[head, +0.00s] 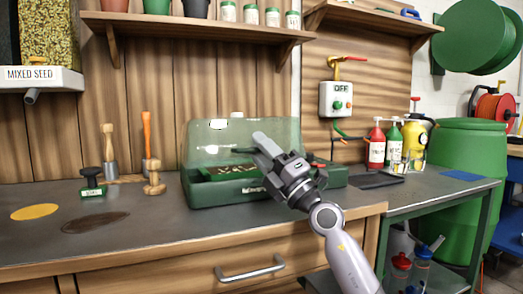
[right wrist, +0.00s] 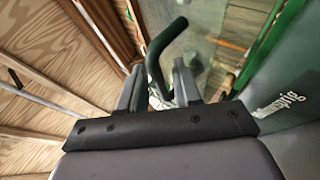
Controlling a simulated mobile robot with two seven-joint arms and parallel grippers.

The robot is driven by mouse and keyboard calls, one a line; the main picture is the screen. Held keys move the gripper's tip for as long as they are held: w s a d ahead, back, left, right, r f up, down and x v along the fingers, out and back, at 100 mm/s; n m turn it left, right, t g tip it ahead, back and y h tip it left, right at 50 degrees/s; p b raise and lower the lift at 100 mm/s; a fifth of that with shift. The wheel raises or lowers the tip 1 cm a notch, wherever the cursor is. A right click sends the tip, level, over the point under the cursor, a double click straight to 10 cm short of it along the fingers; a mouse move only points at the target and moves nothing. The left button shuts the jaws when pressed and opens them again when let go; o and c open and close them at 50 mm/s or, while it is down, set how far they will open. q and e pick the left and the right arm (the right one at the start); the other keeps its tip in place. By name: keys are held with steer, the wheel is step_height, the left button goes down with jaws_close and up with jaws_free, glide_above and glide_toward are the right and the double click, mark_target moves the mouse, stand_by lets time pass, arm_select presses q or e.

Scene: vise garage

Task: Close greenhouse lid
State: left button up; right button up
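The greenhouse stands on the grey worktop, with a dark green base (head: 235,193) and a clear greenish lid (head: 215,135). The lid stands raised at the back of the base, and dark soil (head: 222,172) shows in the base. My right gripper (head: 262,146) is at the front right of the greenhouse and covers part of it. In the right wrist view its two fingers (right wrist: 157,90) are apart, with a dark green bent bar (right wrist: 154,60) between them. I cannot tell whether they touch the bar. The green base (right wrist: 285,105) shows at the right there. My left gripper is out of view.
A black-handled stamp (head: 92,182), wooden-handled tools (head: 109,150) and a small wooden stamp (head: 154,178) stand left of the greenhouse. Red (head: 377,148) and green (head: 394,145) bottles stand to the right. A shelf (head: 200,25) hangs above.

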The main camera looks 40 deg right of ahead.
steer(key=shift+d+f, duration=0.1)
steer(key=shift+f, duration=0.05)
